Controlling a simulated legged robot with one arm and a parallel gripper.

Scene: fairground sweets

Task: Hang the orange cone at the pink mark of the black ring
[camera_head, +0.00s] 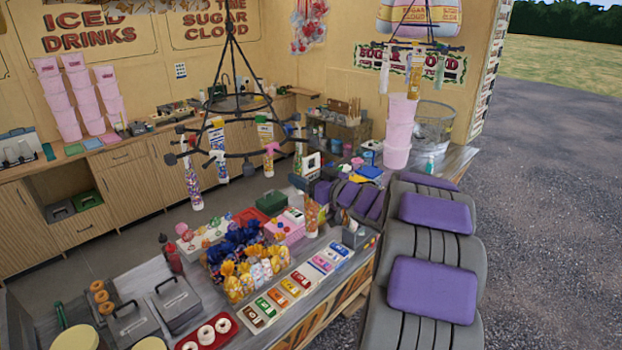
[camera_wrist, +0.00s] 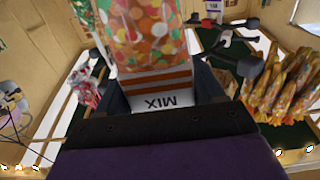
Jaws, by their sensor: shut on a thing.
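The orange cone (camera_wrist: 150,35), a clear pack of coloured sweets with an orange-striped band and a white "MIX" label, is held in my gripper (camera_wrist: 168,98). In the head view the orange cone (camera_head: 312,216) shows just past the end of my purple-padded arm, above the counter goods. My gripper is shut on its labelled end. The black ring (camera_head: 240,150) hangs on a black frame to the upper left of the cone, apart from it. Several packs and bottles hang from it. I cannot clearly make out the pink mark.
A second black hanger (camera_head: 415,46) with packs is at the upper right. Pink tubs (camera_head: 398,130) stand behind my arm. Blue and yellow bags (camera_head: 240,260) and sweet boxes (camera_head: 290,287) crowd the counter.

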